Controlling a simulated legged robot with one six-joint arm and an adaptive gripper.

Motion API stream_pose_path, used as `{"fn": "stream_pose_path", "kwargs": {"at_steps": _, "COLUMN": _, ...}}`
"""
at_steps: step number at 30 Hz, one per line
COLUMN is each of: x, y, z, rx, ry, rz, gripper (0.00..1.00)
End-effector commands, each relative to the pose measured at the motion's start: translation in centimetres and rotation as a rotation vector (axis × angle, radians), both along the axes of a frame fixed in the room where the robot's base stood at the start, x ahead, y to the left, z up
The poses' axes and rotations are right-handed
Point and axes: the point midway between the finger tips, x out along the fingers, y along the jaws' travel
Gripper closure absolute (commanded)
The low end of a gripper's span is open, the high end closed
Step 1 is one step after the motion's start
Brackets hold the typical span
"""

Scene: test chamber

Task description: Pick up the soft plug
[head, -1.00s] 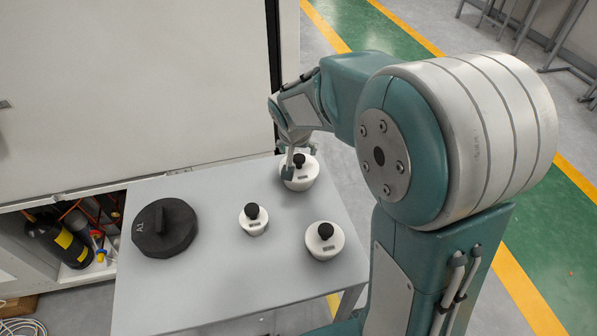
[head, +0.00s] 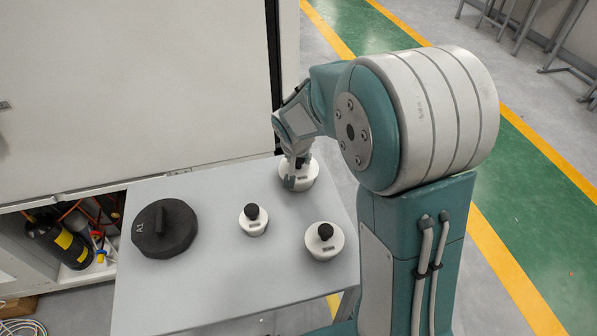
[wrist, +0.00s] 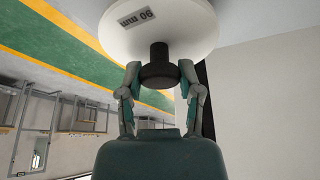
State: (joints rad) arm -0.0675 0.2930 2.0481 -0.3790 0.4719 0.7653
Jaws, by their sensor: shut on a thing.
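A white round plug (head: 298,177) with a black knob is at the table's far right corner. In the wrist view, this plug (wrist: 185,28) bears a "90 mm" label, and my gripper (wrist: 159,78) is shut on its black knob (wrist: 159,66), one finger on each side. In the head view, my gripper (head: 297,164) covers most of that knob. I cannot tell whether the plug touches the table. Two other white plugs with black knobs stand upright on the table, a small one (head: 252,226) in the middle and a larger one (head: 324,250) at the right. None is visibly marked as soft.
A thick black disc (head: 164,238) marked A1 lies at the left of the grey table (head: 205,290). A large pale panel (head: 130,90) stands behind the table. An open cabinet (head: 75,235) with bottles is at the left. The table's front part is clear.

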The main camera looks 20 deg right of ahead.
Motion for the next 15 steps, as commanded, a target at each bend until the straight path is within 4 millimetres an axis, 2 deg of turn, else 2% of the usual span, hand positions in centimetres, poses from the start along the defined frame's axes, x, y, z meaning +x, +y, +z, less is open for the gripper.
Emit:
{"fn": "stream_pose_path", "kwargs": {"at_steps": 8, "x": 0.0, "y": 0.0, "z": 0.4, "rx": -0.001, "ry": 0.0, "rz": 0.0, "gripper": 1.0}}
{"fn": "stream_pose_path", "kwargs": {"at_steps": 11, "x": 0.1, "y": 0.0, "z": 1.4, "rx": 0.0, "ry": -0.002, "rz": -0.001, "gripper": 1.0}}
{"fn": "stream_pose_path", "kwargs": {"at_steps": 15, "x": -0.3, "y": 0.0, "z": 3.7, "rx": 0.001, "ry": -0.005, "rz": 0.0, "gripper": 1.0}}
